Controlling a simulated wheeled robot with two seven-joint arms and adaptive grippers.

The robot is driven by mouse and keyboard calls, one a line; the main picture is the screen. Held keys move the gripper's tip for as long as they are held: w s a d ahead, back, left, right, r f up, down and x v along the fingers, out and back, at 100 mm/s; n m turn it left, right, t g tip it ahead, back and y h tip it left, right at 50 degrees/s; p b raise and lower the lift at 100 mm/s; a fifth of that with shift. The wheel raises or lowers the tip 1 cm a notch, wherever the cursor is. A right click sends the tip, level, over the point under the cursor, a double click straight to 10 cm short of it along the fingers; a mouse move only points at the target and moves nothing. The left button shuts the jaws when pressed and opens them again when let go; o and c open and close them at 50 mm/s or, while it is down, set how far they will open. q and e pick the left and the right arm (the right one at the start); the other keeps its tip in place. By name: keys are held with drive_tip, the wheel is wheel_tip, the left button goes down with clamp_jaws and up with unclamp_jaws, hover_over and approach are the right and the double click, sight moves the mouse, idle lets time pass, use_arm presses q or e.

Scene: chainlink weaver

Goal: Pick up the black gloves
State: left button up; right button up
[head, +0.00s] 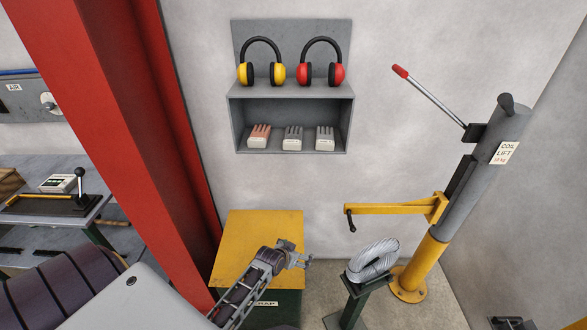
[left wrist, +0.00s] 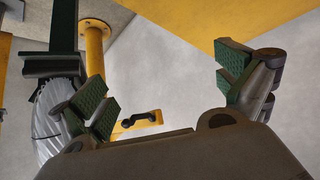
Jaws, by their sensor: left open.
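Three pairs of gloves lie side by side in the grey wall shelf's lower compartment in the head view. The left pair (head: 259,136) has reddish fingers. The middle pair (head: 292,138) and right pair (head: 325,138) look grey with pale cuffs; none looks clearly black at this size. My left gripper (head: 302,260) is well below the shelf, over the right edge of the yellow-topped scrap box. In the left wrist view its fingers (left wrist: 170,95) are spread with nothing between them. No gloves show in that view. My right gripper is not in view.
Yellow and red ear muffs (head: 321,65) sit above the shelf's compartment (head: 347,100). A red post (head: 125,110) stands left. The coil lift (head: 455,200) and a wire coil on a stand (head: 373,262) are right. Bare wall lies between box and shelf.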

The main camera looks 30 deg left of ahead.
use_arm(q)
drive_tip(key=w+a+r+n+t+y+b, duration=0.1)
drive_tip(key=w+a+r+t, duration=0.2)
drive_tip(key=r, duration=0.6)
drive_tip(key=w+a+r+t, duration=0.1)
drive_tip(key=w+a+r, duration=0.4)
drive_tip(key=r, duration=0.4)
drive_tip(key=n+t+y+b, duration=0.1)
drive_tip(key=t+y+b, duration=0.1)
drive_tip(key=t, duration=0.3)
approach(287, 142)
drive_tip(key=w+r, duration=0.1)
drive_tip(key=shift+w, duration=0.15)
drive_tip(key=shift+w+a+f+p, duration=0.1)
drive_tip(key=shift+w+a+p, duration=0.15)
drive_tip(key=shift+w, duration=1.15)
drive_tip(key=shift+w+a+f+p, duration=0.15)
drive_tip(key=shift+w+p, duration=0.15)
drive_tip(key=shift+w, duration=1.1)
drive_tip(key=shift+w+a+p, duration=0.25)
drive_tip(key=shift+w+p, duration=0.05)
drive_tip(key=shift+w, duration=1.1)
